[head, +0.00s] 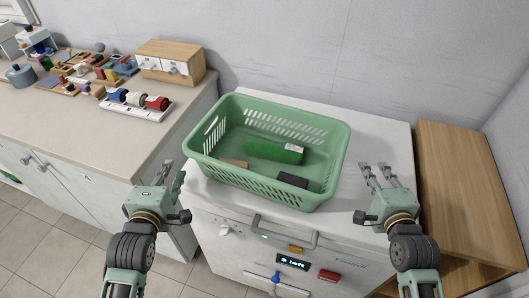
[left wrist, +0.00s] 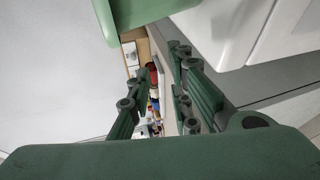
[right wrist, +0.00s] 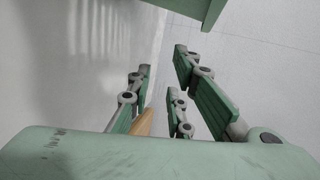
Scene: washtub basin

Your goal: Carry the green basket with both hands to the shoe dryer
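The green basket (head: 229,174) sits upright on top of the white appliance (head: 380,143), with a green item (head: 272,152), a dark block (head: 293,180) and a tan piece (head: 234,163) inside. Part of the basket shows at the top of the left wrist view (left wrist: 140,12) and of the right wrist view (right wrist: 195,8). I cannot tell whether the appliance is the shoe dryer.
A counter (head: 60,122) on the left holds a wooden drawer box (head: 170,62), a white tray of rolls (head: 137,103) and several small items. A wooden surface (head: 455,180) stands right of the appliance. A grey wall is behind.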

